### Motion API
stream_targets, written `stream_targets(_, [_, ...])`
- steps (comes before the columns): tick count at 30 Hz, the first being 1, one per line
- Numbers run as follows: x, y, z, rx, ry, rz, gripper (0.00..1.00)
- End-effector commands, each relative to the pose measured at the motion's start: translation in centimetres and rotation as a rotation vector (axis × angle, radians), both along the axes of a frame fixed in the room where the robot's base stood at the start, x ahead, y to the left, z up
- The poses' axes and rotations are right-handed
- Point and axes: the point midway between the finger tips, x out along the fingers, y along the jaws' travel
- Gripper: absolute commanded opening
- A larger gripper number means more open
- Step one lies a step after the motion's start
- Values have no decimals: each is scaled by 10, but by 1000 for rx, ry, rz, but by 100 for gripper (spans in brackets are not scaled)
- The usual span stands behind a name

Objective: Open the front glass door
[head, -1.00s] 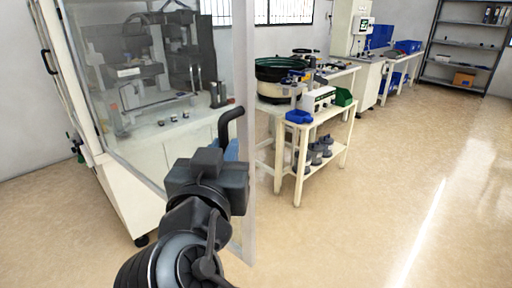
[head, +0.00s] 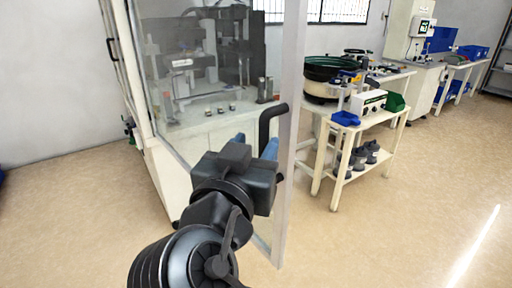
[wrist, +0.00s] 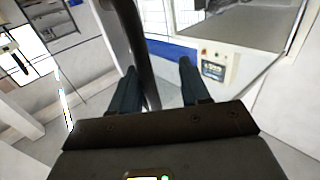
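The front glass door (head: 215,75) stands swung out from the machine cabinet, its pale edge post (head: 290,120) nearest to me. A black bar handle (head: 266,125) sits on the door near that post. My gripper (head: 274,150) is at the handle's lower part. In the wrist view, the handle (wrist: 135,45) passes between the two fingers of my gripper (wrist: 158,72). The fingers are apart; the handle lies close to the left finger, with a gap to the right finger. I cannot tell whether the left finger touches it.
Beyond the door at right stands a cream cart (head: 375,118) with a blue bin (head: 346,118) and grey parts below. A bowl feeder (head: 330,75) is behind it. The floor (head: 400,225) at right is clear. Behind the glass is machinery (head: 185,60).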

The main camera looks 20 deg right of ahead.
Motion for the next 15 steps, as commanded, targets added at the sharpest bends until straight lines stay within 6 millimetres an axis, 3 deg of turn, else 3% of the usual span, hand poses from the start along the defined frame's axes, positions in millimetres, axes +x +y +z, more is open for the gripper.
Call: stream_targets(15, [-2,-1,-1,1,2,-5,42])
